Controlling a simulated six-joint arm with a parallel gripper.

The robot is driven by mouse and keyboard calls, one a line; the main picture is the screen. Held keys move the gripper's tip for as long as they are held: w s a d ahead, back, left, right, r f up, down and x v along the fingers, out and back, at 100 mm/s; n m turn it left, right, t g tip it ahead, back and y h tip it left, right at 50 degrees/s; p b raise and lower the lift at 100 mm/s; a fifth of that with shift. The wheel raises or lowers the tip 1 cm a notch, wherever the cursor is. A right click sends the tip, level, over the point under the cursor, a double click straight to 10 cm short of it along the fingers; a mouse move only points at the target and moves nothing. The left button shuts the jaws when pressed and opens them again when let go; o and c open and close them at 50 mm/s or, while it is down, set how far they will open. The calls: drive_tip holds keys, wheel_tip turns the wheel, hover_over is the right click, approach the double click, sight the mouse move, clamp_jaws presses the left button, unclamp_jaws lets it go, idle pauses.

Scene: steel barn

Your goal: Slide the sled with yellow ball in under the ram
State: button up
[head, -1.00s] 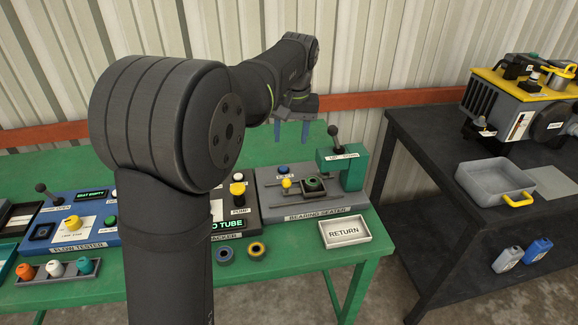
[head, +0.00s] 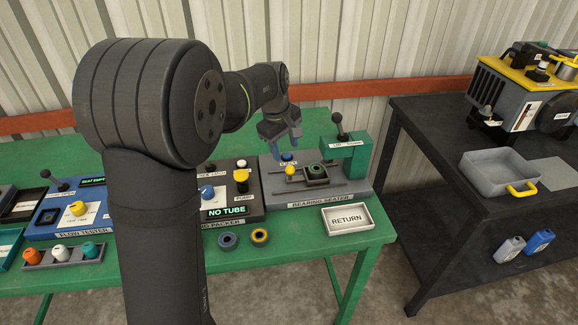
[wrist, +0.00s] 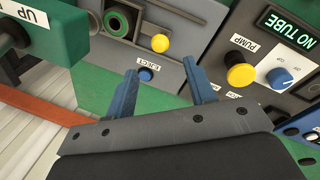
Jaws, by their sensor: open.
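The sled (head: 317,181) is a small dark tray on the grey bearing seater (head: 325,199), with a green-ringed part sitting in it. Its yellow ball (head: 290,171) is at its left end; in the wrist view the ball (wrist: 160,43) lies beyond the fingers. The ram stands under the green press head (head: 343,147) at the seater's right, with a black-knobbed lever on top. The sled is to the left of the press column. My gripper (head: 284,146) is open and empty, above and behind the ball, near the blue eject button (wrist: 146,74). Its fingers (wrist: 168,92) point toward the seater.
Left of the seater is the packer with a yellow pump button (wrist: 240,75) and a "NO TUBE" display (head: 227,211). A white return tray (head: 346,218) and two rings (head: 260,236) lie in front. The green press head (wrist: 38,30) stands close to the gripper's side.

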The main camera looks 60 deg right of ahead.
sight(290, 166)
drive_tip(key=f, duration=0.2)
drive_tip(key=d+f, duration=0.1)
drive_tip(key=f, duration=0.5)
drive_tip(key=shift+s+d+f, duration=0.15)
drive_tip(key=shift+d+f, duration=0.05)
drive_tip(key=shift+d, duration=0.1)
drive_tip(key=shift+d, duration=0.1)
clamp_jaws()
